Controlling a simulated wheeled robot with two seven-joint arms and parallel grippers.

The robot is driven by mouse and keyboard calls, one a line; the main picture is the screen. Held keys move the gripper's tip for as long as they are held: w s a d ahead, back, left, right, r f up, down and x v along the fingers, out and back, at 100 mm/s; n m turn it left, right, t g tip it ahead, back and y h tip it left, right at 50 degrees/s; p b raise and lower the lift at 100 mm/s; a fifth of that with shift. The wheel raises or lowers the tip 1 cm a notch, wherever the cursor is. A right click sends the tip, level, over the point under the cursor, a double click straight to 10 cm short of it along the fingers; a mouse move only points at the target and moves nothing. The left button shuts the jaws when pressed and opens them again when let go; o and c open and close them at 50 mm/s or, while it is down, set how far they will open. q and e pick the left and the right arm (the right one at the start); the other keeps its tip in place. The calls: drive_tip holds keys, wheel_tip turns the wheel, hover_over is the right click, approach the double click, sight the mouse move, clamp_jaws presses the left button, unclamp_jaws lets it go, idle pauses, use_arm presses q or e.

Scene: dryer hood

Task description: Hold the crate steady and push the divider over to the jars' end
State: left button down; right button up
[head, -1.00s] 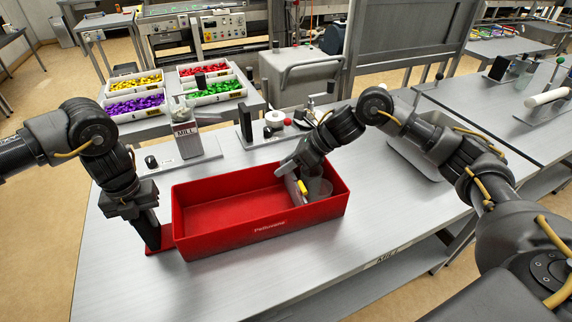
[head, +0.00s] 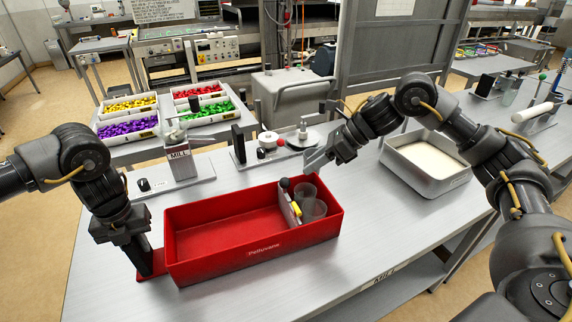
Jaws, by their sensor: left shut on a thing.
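The red crate (head: 215,262) stands upright on the grey bench. The divider (head: 289,207), a thin grey plate with a yellow piece and a dark knob, stands across its right part. Two clear jars (head: 314,209) are in the right end compartment, right beside the divider; I cannot tell if they touch it. My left gripper (head: 150,268) is at the crate's left end, shut on the crate, its fingertips low by the red end tab. My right gripper (head: 312,163) is above and behind the crate's right end, clear of the divider; its jaw opening is unclear.
A metal pan (head: 432,180) with pale contents sits to the right of the crate. A labelled mill (head: 180,162) and a small stand with a white roll (head: 268,140) are behind it. The bench front (head: 330,275) is clear.

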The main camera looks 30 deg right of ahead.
use_arm(q)
drive_tip(key=shift+f, duration=0.1)
drive_tip(key=c, duration=1.1)
unclamp_jaws()
wheel_tip(320, 180, up, 12)
drive_tip(key=shift+r, duration=0.1)
